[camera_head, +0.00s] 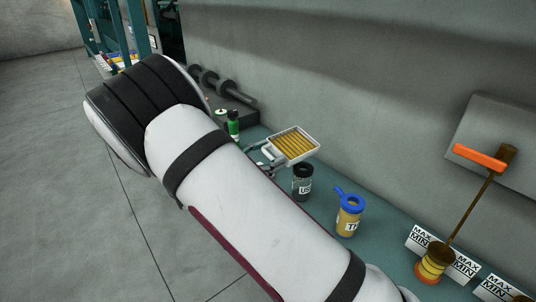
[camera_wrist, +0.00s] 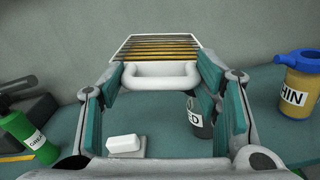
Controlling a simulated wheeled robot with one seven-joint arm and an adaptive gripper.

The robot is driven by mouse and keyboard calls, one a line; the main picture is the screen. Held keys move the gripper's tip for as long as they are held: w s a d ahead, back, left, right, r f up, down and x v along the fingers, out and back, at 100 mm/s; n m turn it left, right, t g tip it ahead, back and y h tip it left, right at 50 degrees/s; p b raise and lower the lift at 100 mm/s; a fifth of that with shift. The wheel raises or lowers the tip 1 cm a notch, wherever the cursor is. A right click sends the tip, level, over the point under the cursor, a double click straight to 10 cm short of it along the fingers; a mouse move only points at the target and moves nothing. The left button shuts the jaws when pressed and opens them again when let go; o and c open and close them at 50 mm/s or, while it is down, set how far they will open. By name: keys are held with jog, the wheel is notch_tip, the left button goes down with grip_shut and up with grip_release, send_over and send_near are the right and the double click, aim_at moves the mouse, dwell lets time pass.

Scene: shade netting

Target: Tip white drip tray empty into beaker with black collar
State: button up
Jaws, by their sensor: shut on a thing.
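The white drip tray (camera_head: 293,146) is in the air above the teal bench, left of and higher than the beaker in the head view. Its inside shows yellow bars with dark gaps; I cannot tell whether it holds liquid. My gripper (camera_head: 264,163), partly hidden behind my arm, is shut on the tray's white handle. In the wrist view, the handle (camera_wrist: 160,83) lies between the finger pads, with the tray (camera_wrist: 158,47) beyond. The beaker with the black collar (camera_head: 303,182) stands upright on the bench; it shows in the wrist view (camera_wrist: 197,121), partly behind the right finger.
A yellow jar with a blue top (camera_head: 349,214) stands right of the beaker. A green bottle (camera_head: 233,124) stands to the left. A white block (camera_wrist: 123,144) lies below the gripper. A brown-handled tool in a yellow pot (camera_head: 432,263) and MAX/MIN cards are farther right. The wall backs the bench.

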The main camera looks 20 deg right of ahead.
jog(key=shift+s+m, duration=0.1)
jog(key=shift+m, duration=1.7)
jog(key=shift+s+d+r+m+p, duration=0.15)
jog(key=shift+r+m+p, duration=0.25)
jog(key=shift+m, duration=0.5)
jog(key=shift+s+d+r+m+p, duration=0.1)
jog(key=shift+s+r+m+p, duration=0.15)
jog(key=shift+m+p, duration=0.45)
dwell(0.7)
jog(key=shift+s+d+r+m+p, duration=0.1)
jog(key=shift+s+r+m+p, duration=0.1)
jog(key=shift+m, duration=0.5)
jog(key=shift+s+d+r+m+p, duration=0.1)
jog(key=shift+s+r+m+p, duration=0.1)
jog(key=shift+m, duration=0.5)
jog(key=shift+s+r+m+p, duration=0.15)
jog(key=shift+s+m+p, duration=0.05)
jog(key=shift+m, duration=0.5)
dwell(1.8)
